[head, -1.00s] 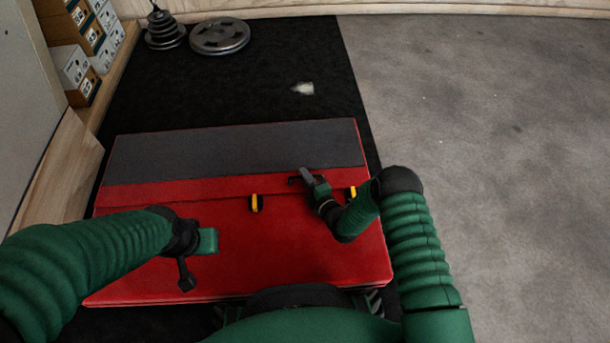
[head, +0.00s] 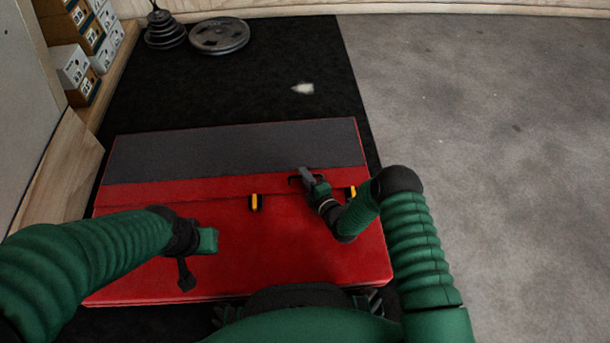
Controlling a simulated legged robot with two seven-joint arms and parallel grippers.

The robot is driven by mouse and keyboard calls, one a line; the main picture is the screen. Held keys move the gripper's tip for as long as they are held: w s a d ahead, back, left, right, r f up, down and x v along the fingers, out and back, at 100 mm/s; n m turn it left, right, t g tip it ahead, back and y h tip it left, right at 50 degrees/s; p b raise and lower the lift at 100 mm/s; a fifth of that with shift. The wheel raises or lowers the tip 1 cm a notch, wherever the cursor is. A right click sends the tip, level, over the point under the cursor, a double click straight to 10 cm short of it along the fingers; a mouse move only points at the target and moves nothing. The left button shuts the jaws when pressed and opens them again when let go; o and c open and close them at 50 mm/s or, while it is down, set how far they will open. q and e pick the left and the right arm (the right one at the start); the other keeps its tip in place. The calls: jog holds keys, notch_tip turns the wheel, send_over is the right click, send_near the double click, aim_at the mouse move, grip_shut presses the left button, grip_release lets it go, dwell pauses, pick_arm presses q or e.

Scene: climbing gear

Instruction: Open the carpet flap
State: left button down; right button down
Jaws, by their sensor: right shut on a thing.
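The red crash pad (head: 270,253) lies flat on the black floor mat, with a dark grey carpet flap (head: 235,150) across its far part. The flap has a red border and lies flat. My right gripper (head: 303,178) is at the near edge of the grey carpet, right of centre, and is shut on the carpet flap's edge, as far as the small view shows. My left gripper (head: 187,279) hangs over the pad's left front part, away from the flap. Its fingers are small and dark, and their opening is unclear.
Two yellow-and-black tabs (head: 256,202) and (head: 350,193) sit on the pad near the flap seam. Weight plates (head: 219,36) lie at the far left of the black mat (head: 255,90). Boxes stand on the left shelf. Grey concrete floor (head: 480,130) is clear on the right.

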dwell(0.3)
jog(key=w+r+g+p, duration=0.2)
jog(key=w+r+p, duration=0.2)
jog(key=r+p, duration=0.3)
jog(key=w+r+m+g+p, duration=0.1)
jog(key=w+r+p, duration=0.3)
jog(key=r+p, duration=0.3)
jog(key=shift+r+g+h, duration=0.4)
jog(key=shift+r, duration=0.7)
